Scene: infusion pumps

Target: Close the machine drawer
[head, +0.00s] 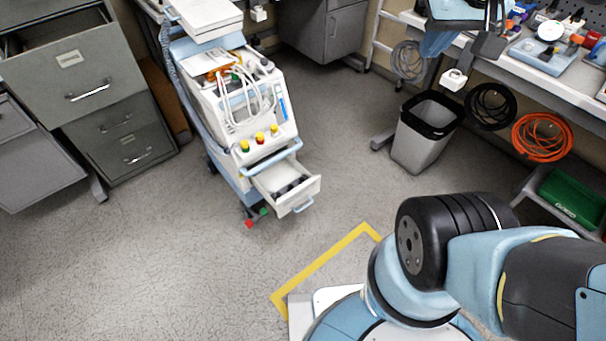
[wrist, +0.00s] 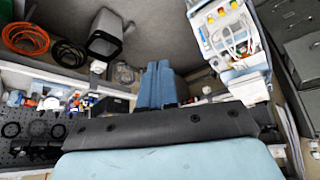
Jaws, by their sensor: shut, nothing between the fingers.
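The white and blue machine (head: 240,105) stands on the floor left of centre in the head view. My gripper (head: 436,44) shows at the top of the head view, well right of the machine and apart from the drawer. In the wrist view my gripper's blue fingers (wrist: 157,84) are together and hold nothing. The machine (wrist: 228,32) appears upside down at the upper right there; I cannot make out its drawer.
Grey filing cabinets (head: 75,85) stand left of the machine, one with an open drawer. A grey bin (head: 424,135) stands to the right, below a cluttered workbench (head: 550,78). Yellow tape (head: 325,262) marks the floor near my base. The floor before the drawer is clear.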

